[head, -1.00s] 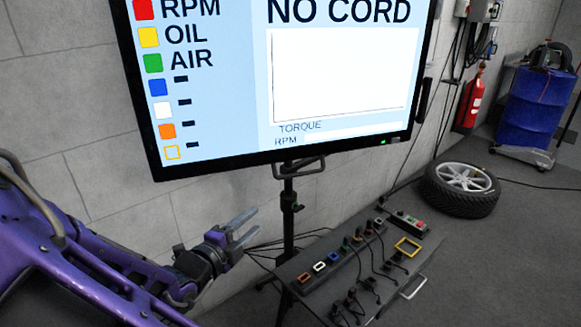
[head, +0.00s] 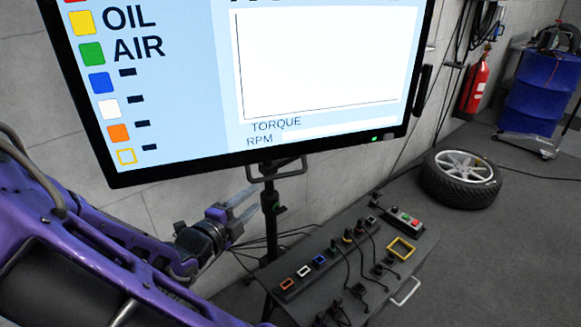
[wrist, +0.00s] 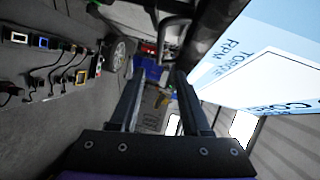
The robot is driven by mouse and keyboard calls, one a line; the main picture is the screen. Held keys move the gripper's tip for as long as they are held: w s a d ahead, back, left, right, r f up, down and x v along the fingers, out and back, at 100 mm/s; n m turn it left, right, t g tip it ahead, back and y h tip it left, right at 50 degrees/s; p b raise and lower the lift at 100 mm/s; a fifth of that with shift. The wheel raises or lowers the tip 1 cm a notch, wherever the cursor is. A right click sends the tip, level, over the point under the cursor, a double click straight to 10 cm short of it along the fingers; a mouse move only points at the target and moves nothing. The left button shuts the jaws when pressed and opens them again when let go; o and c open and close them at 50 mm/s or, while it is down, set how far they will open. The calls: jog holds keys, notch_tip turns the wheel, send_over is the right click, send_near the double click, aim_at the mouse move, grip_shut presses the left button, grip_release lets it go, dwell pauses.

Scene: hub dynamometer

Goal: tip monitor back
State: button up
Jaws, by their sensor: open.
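The monitor (head: 250,100) stands on a black pole and fills the upper middle of the head view. Its screen shows OIL, AIR, TORQUE and RPM labels; its top is cut off. A metal handle (head: 277,170) hangs below its bottom edge in front of the pole (head: 271,215). My gripper (head: 246,204) is open and empty, below the monitor's lower edge and just left of the pole. In the wrist view my two fingers (wrist: 158,75) point ahead, apart, with the handle (wrist: 175,30) beyond their tips. The screen (wrist: 265,70) lies to the right there.
A low panel (head: 337,297) with several coloured sockets and plugs sits below the monitor, with a yellow frame (head: 401,248) on it. A wheel (head: 461,179), a red extinguisher (head: 474,85) and a blue drum (head: 540,88) are at the right. The grey wall is behind the monitor.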

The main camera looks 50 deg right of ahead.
aim_at(283, 174)
jog(key=b+x, duration=0.2)
jog(key=x, duration=1.5)
jog(key=shift+d+f+b, duration=0.15)
jog(key=shift+b, duration=0.25)
grip_shut()
dwell(0.5)
